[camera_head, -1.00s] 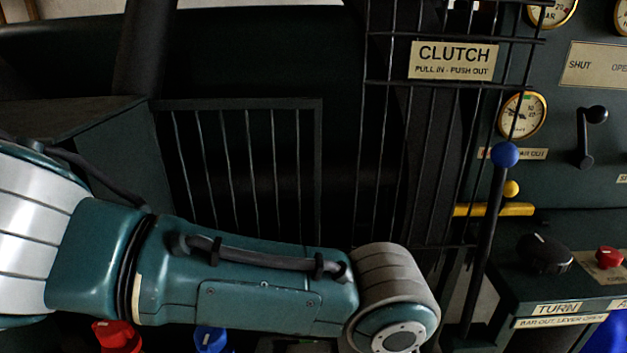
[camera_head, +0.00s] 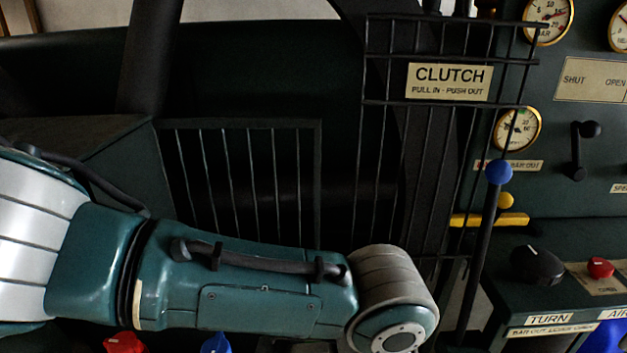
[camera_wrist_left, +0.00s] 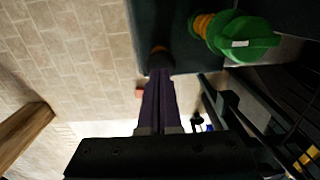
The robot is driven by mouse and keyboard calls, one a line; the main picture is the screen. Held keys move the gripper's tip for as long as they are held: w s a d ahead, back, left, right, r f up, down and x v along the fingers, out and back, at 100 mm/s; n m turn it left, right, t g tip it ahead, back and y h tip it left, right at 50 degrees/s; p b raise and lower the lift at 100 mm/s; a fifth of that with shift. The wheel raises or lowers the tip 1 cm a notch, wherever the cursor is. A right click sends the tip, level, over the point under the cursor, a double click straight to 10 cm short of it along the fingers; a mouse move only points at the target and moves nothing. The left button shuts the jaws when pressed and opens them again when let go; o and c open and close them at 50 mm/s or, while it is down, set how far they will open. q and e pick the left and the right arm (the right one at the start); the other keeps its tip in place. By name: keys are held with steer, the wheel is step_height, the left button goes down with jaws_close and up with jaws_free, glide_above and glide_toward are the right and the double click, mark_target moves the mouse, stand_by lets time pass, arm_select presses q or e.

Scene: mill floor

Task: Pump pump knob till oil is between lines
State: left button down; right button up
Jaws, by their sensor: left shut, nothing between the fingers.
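My left gripper (camera_wrist_left: 160,75) shows in the left wrist view, its two dark fingers together with nothing seen between them. A dark round part with an orange-brown ring (camera_wrist_left: 159,49) shows right at the fingertips; I cannot tell whether they touch it. A green knob-like part (camera_wrist_left: 245,38) with a white mark and an orange neck is up and to the right of the fingers, apart from them. I cannot tell which part is the pump knob. No oil level or lines can be made out. In the head view my left arm crosses the lower left and its gripper is out of frame.
A wire guard with a CLUTCH sign (camera_head: 449,82) stands behind my arm. A blue-topped lever (camera_head: 498,173) rises to the right of my wrist. A panel with gauges (camera_head: 517,130) and a black knob (camera_head: 537,265) is at right. Red (camera_head: 125,343) and blue (camera_head: 216,343) parts show below my arm.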

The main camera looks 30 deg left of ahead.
arm_select(q)
steer(key=shift+f, duration=0.1)
steer(key=shift+f+b, duration=1.8)
steer(key=shift+f, duration=0.2)
steer(key=shift+r+p, duration=2.1)
steer(key=shift+p, duration=0.15)
steer(key=shift+r, duration=0.1)
step_height(320, 180, up, 5)
steer(key=p, duration=0.5)
